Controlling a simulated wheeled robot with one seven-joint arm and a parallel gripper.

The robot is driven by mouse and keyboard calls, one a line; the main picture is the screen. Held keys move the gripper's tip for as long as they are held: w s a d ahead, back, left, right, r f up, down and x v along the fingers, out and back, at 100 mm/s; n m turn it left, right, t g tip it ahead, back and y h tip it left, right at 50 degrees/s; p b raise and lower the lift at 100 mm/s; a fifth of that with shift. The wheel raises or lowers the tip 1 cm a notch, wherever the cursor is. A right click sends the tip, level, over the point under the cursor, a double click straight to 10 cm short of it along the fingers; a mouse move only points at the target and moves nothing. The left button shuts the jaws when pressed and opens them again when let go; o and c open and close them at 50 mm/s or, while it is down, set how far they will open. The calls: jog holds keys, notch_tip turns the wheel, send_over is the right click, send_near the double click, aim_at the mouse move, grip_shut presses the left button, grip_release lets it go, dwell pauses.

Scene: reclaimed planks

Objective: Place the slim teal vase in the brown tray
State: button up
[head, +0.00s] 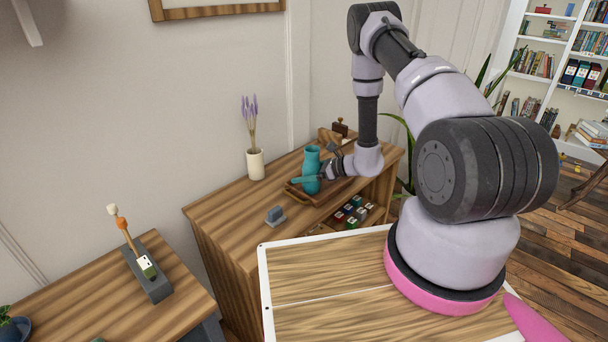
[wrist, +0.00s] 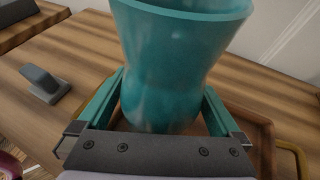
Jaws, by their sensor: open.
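The slim teal vase (head: 311,164) is upright at the left part of the brown tray (head: 317,204) on the wooden cabinet. In the wrist view the vase (wrist: 170,70) fills the middle, and the tray (wrist: 258,132) shows behind and to the right of its lower part. The vase looks to be standing on the tray floor, but its base is partly hidden by my gripper. My gripper (head: 308,179) is open, with its teal fingers on either side of the vase's lower body. In the wrist view a small gap seems to show beside the fingers (wrist: 162,105).
A cream vase with lavender (head: 255,164) stands behind left of the tray. A grey block-like object (head: 276,215) sits front left. A wooden box (head: 340,129) is at the back right. Cabinet top is free between these.

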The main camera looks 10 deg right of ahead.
jog(key=v, duration=1.2)
jog(key=s+a+r+n+g, duration=0.2)
jog(key=r+n, duration=0.1)
jog(key=r, duration=0.5)
jog(key=s+a+r+n+g, duration=0.2)
jog(key=a+r+n, duration=0.15)
jog(key=r, duration=0.45)
jog(key=s+a+r+n+g, duration=0.15)
jog(key=r+n, duration=0.25)
jog(key=r, duration=0.4)
jog(key=s+d+r+n+t+h, duration=0.2)
jog(key=s+r+n+h, duration=0.2)
jog(key=s+r, duration=0.5)
jog(key=s+d+r+n+t+h, duration=0.3)
jog(key=s+r+n+h, duration=0.2)
jog(key=s+r, duration=0.5)
jog(key=shift+r, duration=0.85)
